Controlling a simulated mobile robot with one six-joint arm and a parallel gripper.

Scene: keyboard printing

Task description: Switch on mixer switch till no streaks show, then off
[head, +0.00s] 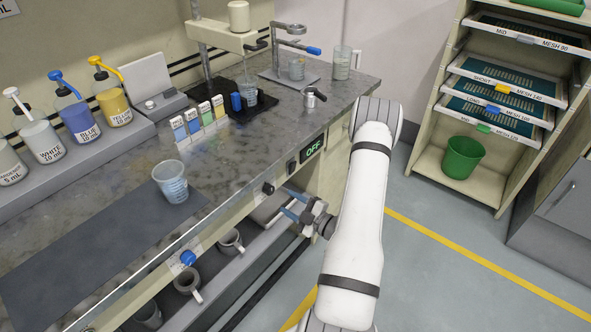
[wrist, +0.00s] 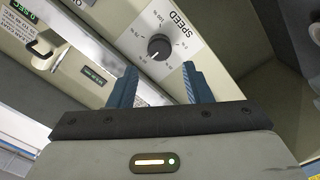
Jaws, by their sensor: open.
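The mixer (head: 236,38) stands at the back of the bench, its shaft reaching down into a clear cup (head: 247,92). The cup's contents are too small to judge for streaks. A green OFF display (head: 313,148) is on the bench's front face, with a small black switch (head: 291,167) beside it. A black SPEED dial (wrist: 158,47) shows in the wrist view, beyond and between my fingertips. My gripper (head: 288,202) is open and empty in front of the bench's front face; it also shows in the wrist view (wrist: 158,80), apart from the dial.
A measuring cup (head: 171,182) stands near the bench's front edge. Pump bottles (head: 77,117) line the left, and several colour cards (head: 200,122) stand mid-bench. Mugs (head: 230,241) sit on a shelf below. The floor at right is clear before a screen rack (head: 452,95).

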